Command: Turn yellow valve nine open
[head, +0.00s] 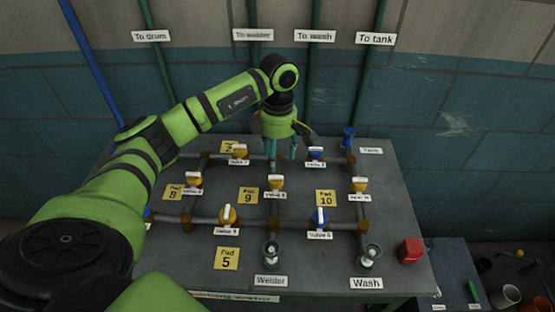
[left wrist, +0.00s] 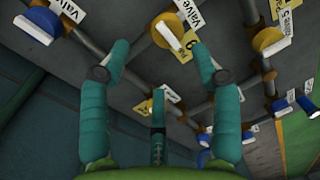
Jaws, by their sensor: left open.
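Yellow valve nine (head: 276,184), with a white handle, sits mid-bench beside the yellow pad marked 9 (head: 248,196). My left gripper (head: 284,161) hangs down from above, open and empty, just behind and above this valve. In the left wrist view, my open fingers (left wrist: 160,48) spread around a gap, and a yellow valve with a white handle (left wrist: 167,31) shows between and beyond the tips. Its label is partly readable, and it looks like valve nine. I see no contact. My right gripper is in neither view.
Yellow valves (head: 193,181) and (head: 359,185) flank valve nine. A blue valve (head: 316,154) is close to my gripper on the right. Pipes join the valves. A red box (head: 411,251) is at the bench's right edge. The tiled wall is behind.

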